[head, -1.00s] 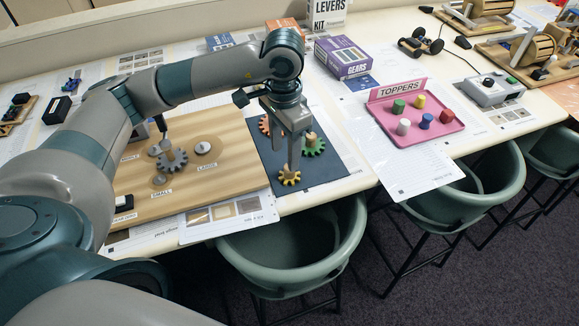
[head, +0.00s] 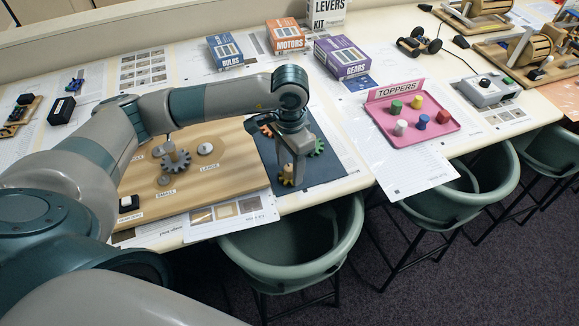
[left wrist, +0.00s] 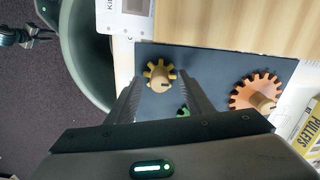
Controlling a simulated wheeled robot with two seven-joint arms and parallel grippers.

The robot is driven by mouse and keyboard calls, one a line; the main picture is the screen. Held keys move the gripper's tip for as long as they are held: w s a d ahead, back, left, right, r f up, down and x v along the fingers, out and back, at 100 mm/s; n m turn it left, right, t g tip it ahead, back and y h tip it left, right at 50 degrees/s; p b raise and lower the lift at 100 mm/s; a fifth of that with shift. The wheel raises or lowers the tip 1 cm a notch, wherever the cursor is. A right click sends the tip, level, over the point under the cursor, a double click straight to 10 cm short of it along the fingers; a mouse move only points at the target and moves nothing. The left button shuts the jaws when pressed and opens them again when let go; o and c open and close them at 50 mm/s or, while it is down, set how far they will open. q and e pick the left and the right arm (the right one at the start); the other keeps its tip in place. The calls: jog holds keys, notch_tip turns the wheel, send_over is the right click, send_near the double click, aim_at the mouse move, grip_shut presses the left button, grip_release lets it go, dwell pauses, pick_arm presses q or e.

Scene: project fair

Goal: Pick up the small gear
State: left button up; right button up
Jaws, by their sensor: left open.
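The small gear is yellow with a wooden peg handle and lies on the dark mat (head: 335,172) near the table's front edge. In the head view the small gear (head: 285,181) is partly hidden by my left gripper (head: 293,178). In the left wrist view the small gear (left wrist: 158,69) shows just beyond and between the open fingers of my left gripper (left wrist: 160,82). Nothing is held. An orange-red gear (left wrist: 256,97) with a wooden peg lies to its right there. A green gear (head: 319,147) is mostly hidden behind the gripper. My right gripper is out of view.
A wooden board (head: 225,178) with a grey gear (head: 175,160) and metal posts stands left of the mat. Boxes marked bulbs, motors and gears stand behind. A pink toppers tray (head: 450,131) is to the right. A green chair (head: 290,255) stands against the table front.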

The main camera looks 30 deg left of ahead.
pick_arm(q)
jog(key=shift+f, duration=0.45)
jog(key=c, duration=1.1)
jog(key=shift+r, duration=0.1)
